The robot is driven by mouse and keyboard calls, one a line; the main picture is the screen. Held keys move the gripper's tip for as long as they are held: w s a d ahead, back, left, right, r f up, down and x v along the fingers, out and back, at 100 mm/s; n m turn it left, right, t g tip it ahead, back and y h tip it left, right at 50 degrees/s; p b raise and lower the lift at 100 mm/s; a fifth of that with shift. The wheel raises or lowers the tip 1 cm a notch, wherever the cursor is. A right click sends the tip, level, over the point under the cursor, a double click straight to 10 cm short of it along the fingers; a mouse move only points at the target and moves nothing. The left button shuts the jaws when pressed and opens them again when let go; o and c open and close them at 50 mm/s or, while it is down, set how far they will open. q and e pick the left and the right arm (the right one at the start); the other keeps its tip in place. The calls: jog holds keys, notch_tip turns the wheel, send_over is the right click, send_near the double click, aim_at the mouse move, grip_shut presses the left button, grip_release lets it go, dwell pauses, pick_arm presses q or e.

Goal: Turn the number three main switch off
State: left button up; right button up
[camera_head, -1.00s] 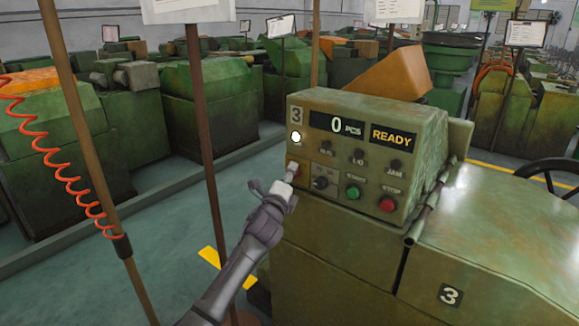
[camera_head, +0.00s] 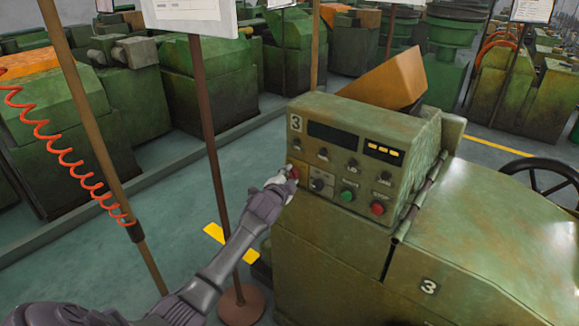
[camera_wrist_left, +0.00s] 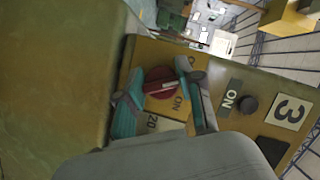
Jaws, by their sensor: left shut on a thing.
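The number three machine's control panel (camera_head: 330,160) stands at the centre of the head view, with a "3" plate at its upper left. The red main switch knob (camera_wrist_left: 160,84) shows in the left wrist view, between the two fingers of my left gripper (camera_wrist_left: 163,100). The gripper is shut on the knob. In the head view my left gripper (camera_head: 287,177) covers most of the switch at the panel's lower left. The panel's counter display (camera_head: 333,133) is dark, and the status display (camera_head: 383,152) shows only yellow marks. My right gripper is not in view.
A green button (camera_head: 347,196) and a red button (camera_head: 378,208) sit right of the switch, with small black knobs around them. A brown sign post (camera_head: 207,130) stands left of the panel, close to my left arm. A handwheel (camera_head: 545,180) is at the right.

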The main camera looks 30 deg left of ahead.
pick_arm(q)
jog(key=shift+n+g+h+p, duration=0.45)
jog(key=shift+n+p, duration=0.55)
jog(key=shift+p, duration=0.25)
jog(key=shift+f, duration=0.1)
jog(key=o, duration=1.2)
jog(key=shift+c, duration=0.2)
jog(key=v, duration=1.2)
jog(key=shift+f, duration=0.15)
